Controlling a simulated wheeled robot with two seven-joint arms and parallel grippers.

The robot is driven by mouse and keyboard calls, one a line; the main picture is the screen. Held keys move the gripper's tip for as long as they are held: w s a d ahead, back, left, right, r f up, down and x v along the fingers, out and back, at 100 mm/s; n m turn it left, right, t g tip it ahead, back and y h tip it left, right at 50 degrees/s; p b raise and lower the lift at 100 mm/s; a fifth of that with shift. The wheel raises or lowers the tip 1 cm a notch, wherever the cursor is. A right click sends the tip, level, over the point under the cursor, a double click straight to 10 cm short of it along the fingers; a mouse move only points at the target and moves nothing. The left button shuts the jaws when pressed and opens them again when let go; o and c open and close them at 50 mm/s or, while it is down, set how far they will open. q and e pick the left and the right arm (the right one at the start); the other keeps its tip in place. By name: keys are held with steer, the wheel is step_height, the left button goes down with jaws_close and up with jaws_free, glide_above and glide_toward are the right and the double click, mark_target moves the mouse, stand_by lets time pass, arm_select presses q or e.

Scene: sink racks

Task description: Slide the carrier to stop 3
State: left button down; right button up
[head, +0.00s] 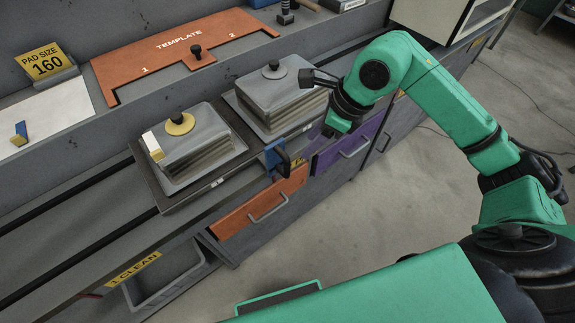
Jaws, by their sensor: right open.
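The carrier (160,193) is a dark flat plate on the rails of the bench. A blue bracket (272,155) with a dark handle stands at the carrier's front edge. My right gripper (297,160) is open beside this handle, at its right; I cannot tell if they touch. My left gripper is out of view. No stop marked 3 is readable.
An orange template (130,60) marked 1 and 2 lies behind the rails, with a yellow "PAD SIZE 160" sign (46,63) at left. A label "1 CLEAN" (133,270) is on the front edge. The rails (60,215) are bare left of the carrier. Orange (258,208) and purple (345,145) drawers sit below.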

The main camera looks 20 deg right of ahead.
mark_target(287, 168)
steer(key=p+x, duration=0.3)
steer(key=x, duration=1.1)
steer(key=shift+s+a, duration=0.1)
steer(key=shift+s, duration=0.05)
steer(key=shift+f, duration=0.2)
jaws_close()
steer(key=shift+r, duration=0.15)
